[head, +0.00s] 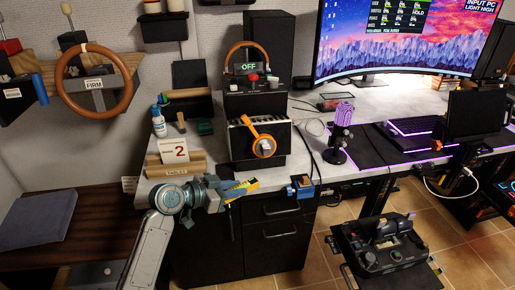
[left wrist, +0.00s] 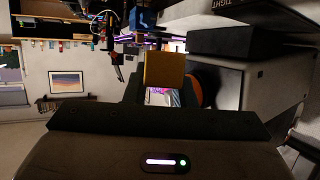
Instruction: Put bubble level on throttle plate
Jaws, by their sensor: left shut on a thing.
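My left gripper (head: 238,187) is at the front edge of the grey desk, in front of the black lever unit (head: 243,145). It is shut on a small yellow block, probably the bubble level (head: 250,184). In the left wrist view, a yellow-orange block (left wrist: 164,70) stands out beyond the dark gripper body. No vial or markings can be made out on it. I cannot tell which surface is the throttle plate. My right gripper is not in view.
An orange lever (head: 262,142) sticks out from the lever unit's front. A wooden tablet stand (head: 176,166) with a card is to its left, and a blue clamp-like object (head: 300,187) is at the desk edge to its right. A microphone (head: 341,125) stands farther right.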

